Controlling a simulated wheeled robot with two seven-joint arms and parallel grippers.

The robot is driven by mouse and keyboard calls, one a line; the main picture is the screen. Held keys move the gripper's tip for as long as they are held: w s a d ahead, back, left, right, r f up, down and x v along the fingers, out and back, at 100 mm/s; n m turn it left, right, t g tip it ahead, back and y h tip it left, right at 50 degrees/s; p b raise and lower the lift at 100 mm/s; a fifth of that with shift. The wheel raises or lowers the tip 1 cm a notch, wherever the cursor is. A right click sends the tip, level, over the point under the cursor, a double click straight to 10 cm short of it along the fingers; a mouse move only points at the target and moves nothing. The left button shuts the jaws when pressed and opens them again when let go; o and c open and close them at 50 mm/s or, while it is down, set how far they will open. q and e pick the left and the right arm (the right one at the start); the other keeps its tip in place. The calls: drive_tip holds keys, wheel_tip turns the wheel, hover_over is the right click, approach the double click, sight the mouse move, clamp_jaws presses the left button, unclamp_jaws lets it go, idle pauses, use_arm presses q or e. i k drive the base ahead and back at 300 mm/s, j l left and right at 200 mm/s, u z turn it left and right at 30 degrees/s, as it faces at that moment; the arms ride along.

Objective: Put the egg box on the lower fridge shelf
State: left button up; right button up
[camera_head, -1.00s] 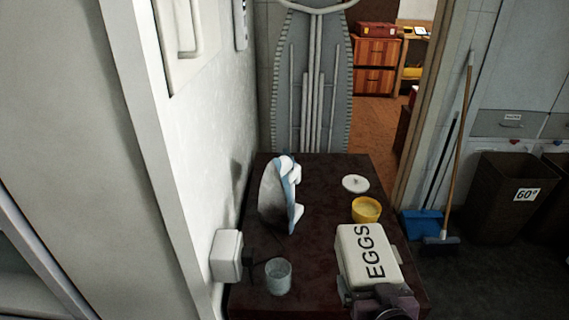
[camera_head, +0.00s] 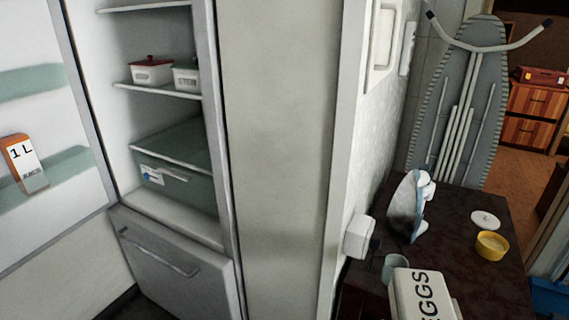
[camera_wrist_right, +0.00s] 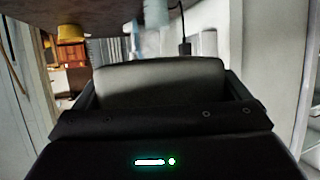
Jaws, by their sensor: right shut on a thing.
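The white egg box (camera_head: 408,291) with black "EGGS" lettering is at the bottom edge of the head view, by the dark table. Its lower part is cut off. In the right wrist view my right gripper (camera_wrist_right: 160,84) is shut on the pale egg box (camera_wrist_right: 160,78), which fills the space between its fingers. My left gripper is in neither view. The fridge stands open at the left of the head view. Its lower shelf (camera_head: 178,148), above a greenish drawer, looks empty. The egg box is well to the right of the fridge.
A higher fridge shelf (camera_head: 150,88) holds two lidded containers (camera_head: 152,71). A carton (camera_head: 25,165) stands in the open door's rack. The table (camera_head: 455,230) carries an iron (camera_head: 405,208), a glass (camera_head: 393,268), a yellow bowl (camera_head: 492,246) and a white lid (camera_head: 485,220). A wall panel (camera_head: 275,150) separates fridge and table.

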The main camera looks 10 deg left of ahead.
sight(170, 143)
drive_tip(key=i+j+u, duration=0.1)
drive_tip(key=j+u, duration=0.25)
drive_tip(key=i+j+u, duration=0.15)
drive_tip(key=j+u, duration=0.2)
drive_tip(key=i+j+u, duration=0.15)
drive_tip(key=u, duration=0.2)
